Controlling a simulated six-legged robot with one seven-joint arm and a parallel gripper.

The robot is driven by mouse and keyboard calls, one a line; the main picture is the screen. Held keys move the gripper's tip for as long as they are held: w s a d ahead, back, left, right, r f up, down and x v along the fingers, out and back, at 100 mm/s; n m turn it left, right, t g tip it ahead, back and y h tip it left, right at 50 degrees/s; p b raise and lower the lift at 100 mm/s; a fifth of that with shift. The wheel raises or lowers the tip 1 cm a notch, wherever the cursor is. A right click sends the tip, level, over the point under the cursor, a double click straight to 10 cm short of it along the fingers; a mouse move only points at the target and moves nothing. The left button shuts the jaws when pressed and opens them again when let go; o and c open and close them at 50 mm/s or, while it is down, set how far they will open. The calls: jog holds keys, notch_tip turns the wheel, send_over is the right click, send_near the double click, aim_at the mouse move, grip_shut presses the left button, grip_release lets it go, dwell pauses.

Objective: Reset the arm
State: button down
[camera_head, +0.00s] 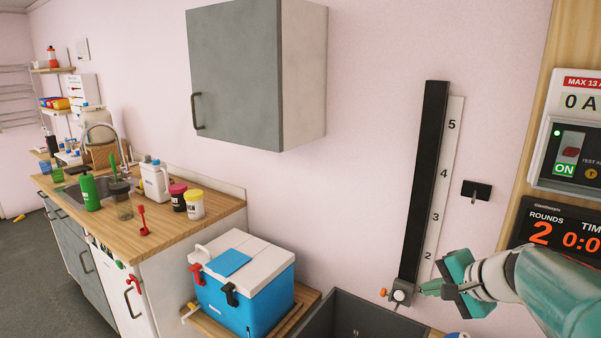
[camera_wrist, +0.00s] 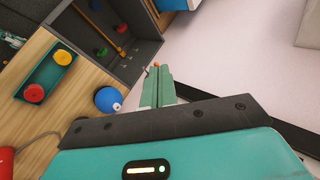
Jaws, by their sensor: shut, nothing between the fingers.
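My gripper (camera_head: 432,288) is at the lower right in the head view, on the end of my green and white arm, which reaches in from the right edge. Its fingertips point left, close to the knob at the foot of a black vertical rail (camera_head: 427,180) with a numbered scale on the wall. I cannot tell whether they touch the knob. In the wrist view the two green fingers (camera_wrist: 158,82) lie together, shut, with nothing between them.
A blue cooler (camera_head: 243,298) with a white lid stands left of a dark open bin (camera_head: 355,320). A grey cabinet (camera_head: 235,75) hangs above. A breaker panel (camera_head: 572,150) and timer (camera_head: 560,232) are at right. A blue ball (camera_wrist: 108,99) lies on wood near my fingers.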

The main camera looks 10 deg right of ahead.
jog(key=s+a+f+n+g+h, duration=0.2)
jog(key=s+a+n+g+h, duration=0.1)
jog(key=s+a+n, duration=0.9)
jog(key=s+a, duration=0.3)
jog(key=s, duration=0.1)
jog(key=shift+a+n+h, duration=0.3)
jog(key=shift+f, duration=0.1)
